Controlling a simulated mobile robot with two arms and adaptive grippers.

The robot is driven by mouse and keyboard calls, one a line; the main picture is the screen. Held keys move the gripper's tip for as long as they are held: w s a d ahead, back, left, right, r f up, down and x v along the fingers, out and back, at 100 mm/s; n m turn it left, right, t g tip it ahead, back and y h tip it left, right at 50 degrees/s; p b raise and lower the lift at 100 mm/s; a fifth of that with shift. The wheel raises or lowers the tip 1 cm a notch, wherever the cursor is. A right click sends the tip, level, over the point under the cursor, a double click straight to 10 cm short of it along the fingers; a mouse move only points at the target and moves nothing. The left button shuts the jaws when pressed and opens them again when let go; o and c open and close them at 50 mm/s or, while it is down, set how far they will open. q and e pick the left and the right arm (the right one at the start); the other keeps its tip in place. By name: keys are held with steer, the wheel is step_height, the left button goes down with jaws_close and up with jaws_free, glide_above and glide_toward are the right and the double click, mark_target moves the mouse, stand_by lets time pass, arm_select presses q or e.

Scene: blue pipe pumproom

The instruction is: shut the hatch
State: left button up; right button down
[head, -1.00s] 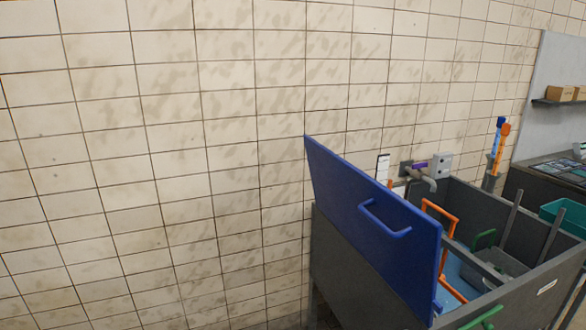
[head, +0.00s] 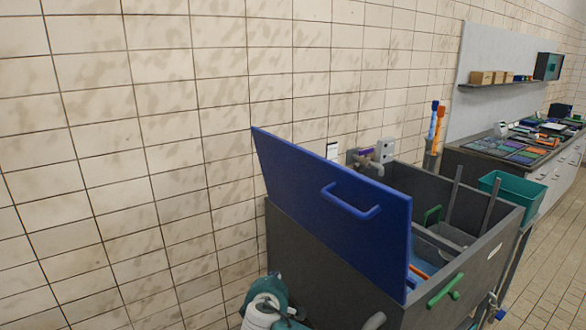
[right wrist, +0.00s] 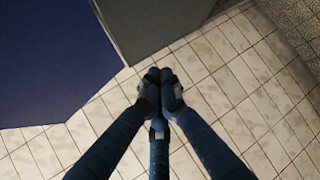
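The hatch (head: 310,205) is a blue panel with a blue bar handle (head: 350,203). It stands raised and tilted on a dark grey box (head: 310,262), whose inside is open to view on the right. The hatch also fills the upper left of the right wrist view (right wrist: 50,60), beside a grey wall of the box (right wrist: 155,25). A teal and white part of my arm shows at the bottom of the head view. My left gripper is out of view.
A tiled wall (head: 150,120) runs behind the box. A green handle (head: 445,290) is on the box's front. A teal bin (head: 510,195) and a counter (head: 480,160) with several items stand to the right. Floor (head: 565,240) is clear at far right.

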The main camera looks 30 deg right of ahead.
step_height(320, 180, up, 18)
steer(key=t+h+b, duration=0.1)
steer(key=t+h, duration=0.3)
steer(key=h, duration=0.2)
glide_toward(298, 152)
steer(key=shift+m+y, duration=0.4)
steer(key=p+x, duration=0.2)
steer(key=x, duration=0.1)
steer(key=p+x, duration=0.2)
steer(key=shift+s+d+r, duration=0.15)
steer(key=shift+s+r, duration=0.1)
steer(key=shift+r, duration=0.05)
steer(key=shift+w+f, duration=0.1)
